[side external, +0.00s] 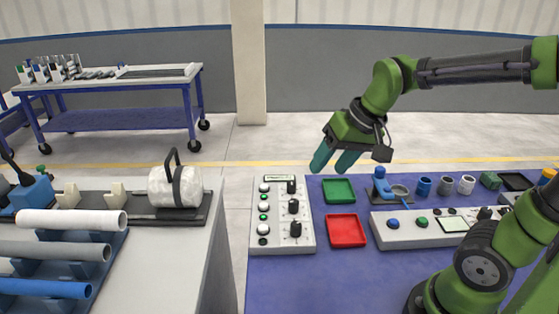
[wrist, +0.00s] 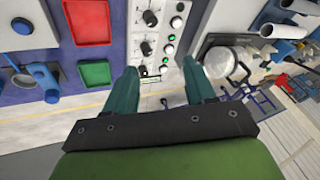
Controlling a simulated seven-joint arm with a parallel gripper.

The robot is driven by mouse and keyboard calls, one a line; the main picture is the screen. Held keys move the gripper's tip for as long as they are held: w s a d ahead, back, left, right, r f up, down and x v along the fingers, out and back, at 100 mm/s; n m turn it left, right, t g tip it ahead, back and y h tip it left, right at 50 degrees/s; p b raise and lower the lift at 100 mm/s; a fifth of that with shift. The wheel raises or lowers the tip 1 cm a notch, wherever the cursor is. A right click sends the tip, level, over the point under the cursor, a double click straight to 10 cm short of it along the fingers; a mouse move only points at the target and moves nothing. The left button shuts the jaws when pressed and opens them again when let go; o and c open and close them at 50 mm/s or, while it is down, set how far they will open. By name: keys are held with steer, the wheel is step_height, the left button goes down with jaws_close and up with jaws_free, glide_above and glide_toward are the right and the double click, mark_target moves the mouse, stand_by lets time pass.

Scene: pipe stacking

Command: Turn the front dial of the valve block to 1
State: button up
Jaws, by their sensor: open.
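A white panel block (side external: 270,237) with a column of three black dials lies on the blue table; I take it as the valve block. Its dials are the far one (side external: 291,187), the middle one (side external: 293,206) and the near one (side external: 295,229) in the side view. Dial markings are too small to read. The block also shows at the top of the wrist view (wrist: 160,30). My gripper (side external: 333,161) is open and empty, above and beyond the block's far end, fingers pointing down-left. In the wrist view its teal fingers (wrist: 160,72) straddle the block's end.
White knobs and green buttons line the block's left side. A green tray (side external: 339,182) and a red tray (side external: 363,231) lie right of it. A long grey panel (side external: 398,240) and several cups stand further right. At left, a bench holds pipes (side external: 70,219) and a white cylinder (side external: 160,187).

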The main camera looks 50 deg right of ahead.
steer(key=w+d+f+m+g, duration=0.25)
steer(key=w+d, duration=0.25)
steer(key=w, duration=0.5)
steer(key=m+g+h, duration=0.1)
steer(key=m+g, duration=0.2)
steer(key=m, duration=0.2)
glide_above(291, 182)
steer(key=shift+f, duration=0.85)
steer(key=shift+t, duration=0.25)
step_height(291, 182, down, 16)
steer(key=shift+s+r, duration=0.1)
steer(key=shift+c, duration=0.3)
jaws_close()
